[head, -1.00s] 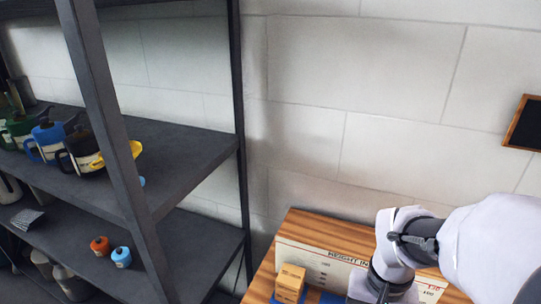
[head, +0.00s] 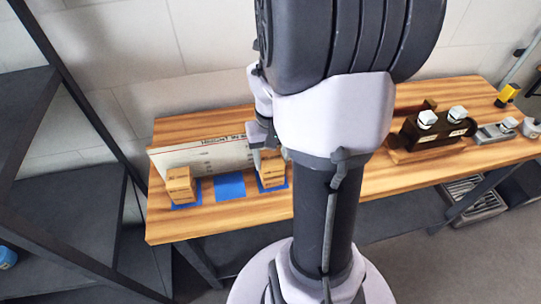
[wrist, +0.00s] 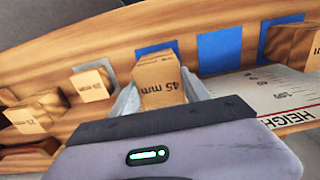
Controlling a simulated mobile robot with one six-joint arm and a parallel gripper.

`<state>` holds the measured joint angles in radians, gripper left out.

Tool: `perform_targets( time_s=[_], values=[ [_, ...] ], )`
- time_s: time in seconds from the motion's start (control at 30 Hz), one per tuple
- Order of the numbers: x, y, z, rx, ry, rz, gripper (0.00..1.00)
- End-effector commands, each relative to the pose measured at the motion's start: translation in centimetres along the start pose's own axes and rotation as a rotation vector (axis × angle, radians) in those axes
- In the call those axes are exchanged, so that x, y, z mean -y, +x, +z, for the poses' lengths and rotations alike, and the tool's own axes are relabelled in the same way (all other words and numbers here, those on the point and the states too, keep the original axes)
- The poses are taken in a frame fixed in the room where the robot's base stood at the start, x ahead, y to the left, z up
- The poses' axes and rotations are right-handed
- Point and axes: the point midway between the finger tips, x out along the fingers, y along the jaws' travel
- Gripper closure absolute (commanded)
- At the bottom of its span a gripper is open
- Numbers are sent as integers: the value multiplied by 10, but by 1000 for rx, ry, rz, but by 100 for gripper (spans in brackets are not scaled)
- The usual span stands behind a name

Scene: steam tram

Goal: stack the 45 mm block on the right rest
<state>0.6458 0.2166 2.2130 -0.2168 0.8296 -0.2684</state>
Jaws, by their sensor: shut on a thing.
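My gripper (wrist: 160,100) is shut on the 45 mm block (wrist: 160,80), a light wooden block with its label facing the wrist camera. In the head view the block (head: 270,168) shows at the right blue rest (head: 273,187), partly hidden by my arm. I cannot tell whether it touches the rest or hangs just above it. In the wrist view, a blue rest (wrist: 155,48) shows behind the block. The middle blue rest (head: 230,186) is empty. The left blue rest (head: 186,205) bears a wooden block (head: 180,185).
A height board (head: 205,155) stands behind the rests. Several loose wooden blocks (wrist: 90,85) lie on the other side of the held block in the wrist view. A dark model (head: 430,135) stands at the table's right. Dark shelving (head: 70,190) is at the left.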

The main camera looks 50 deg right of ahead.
Motion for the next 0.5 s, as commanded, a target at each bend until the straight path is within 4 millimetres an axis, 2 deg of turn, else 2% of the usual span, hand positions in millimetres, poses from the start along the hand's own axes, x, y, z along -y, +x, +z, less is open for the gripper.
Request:
perform_targets(
  time_s=[0.03,0.1,0.37,0.4,0.5],
  values=[
    [0,8,0,0,0,0,90],
    [0,12,0,0,0,0,90],
    [0,11,0,-1,0,0,90],
    [0,11,0,-1,0,0,44],
    [0,11,0,-1,0,0,24]
  ],
)
